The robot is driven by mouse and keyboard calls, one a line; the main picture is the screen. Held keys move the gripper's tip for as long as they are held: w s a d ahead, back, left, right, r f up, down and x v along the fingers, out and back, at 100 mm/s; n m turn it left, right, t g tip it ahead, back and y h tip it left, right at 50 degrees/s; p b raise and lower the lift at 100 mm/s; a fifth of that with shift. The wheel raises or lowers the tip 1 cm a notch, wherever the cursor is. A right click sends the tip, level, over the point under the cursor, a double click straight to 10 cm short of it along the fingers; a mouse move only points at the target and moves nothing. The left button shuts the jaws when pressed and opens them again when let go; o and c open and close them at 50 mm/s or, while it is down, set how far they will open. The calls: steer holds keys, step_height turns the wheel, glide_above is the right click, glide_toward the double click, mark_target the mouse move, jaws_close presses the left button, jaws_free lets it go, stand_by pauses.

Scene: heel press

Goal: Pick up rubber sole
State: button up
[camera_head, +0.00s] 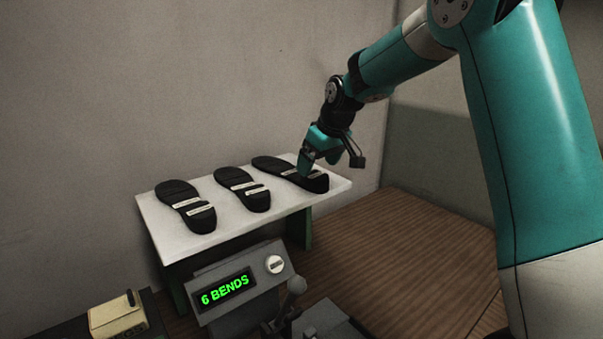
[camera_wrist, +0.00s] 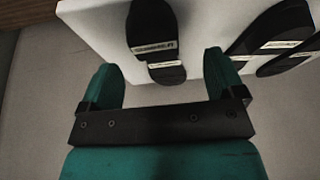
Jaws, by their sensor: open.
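Three black rubber soles with pale label strips lie on a white-topped table (camera_head: 240,226): a left sole (camera_head: 178,192), a middle sole (camera_head: 236,181) and a right sole (camera_head: 268,163). My gripper (camera_head: 306,165) is over the heel end of the right sole and hides part of it. In the wrist view, my gripper (camera_wrist: 164,75) is open, and the near sole (camera_wrist: 152,32) shows between and beyond its two teal fingers. Two more soles (camera_wrist: 272,28) show at the right there. Contact between fingers and sole cannot be told.
A grey machine (camera_head: 238,285) with a green "6 BENDS" display, a white dial and a ball-topped lever stands in front of the table. A small yellowish box (camera_head: 118,316) is at the lower left. A wall stands close behind the table.

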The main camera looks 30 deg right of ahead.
mark_target(312, 174)
steer(key=w+f+p, duration=0.1)
steer(key=f, duration=0.1)
steer(key=w+f+p, duration=0.1)
steer(key=p, duration=0.1)
steer(key=shift+w+f, duration=0.35)
steer(key=shift+f, duration=0.05)
steer(key=shift+w+a+f, duration=0.1)
steer(key=shift+w+f, duration=0.05)
steer(key=shift+f, duration=0.3)
steer(key=shift+c, duration=0.4)
steer(key=c, duration=1)
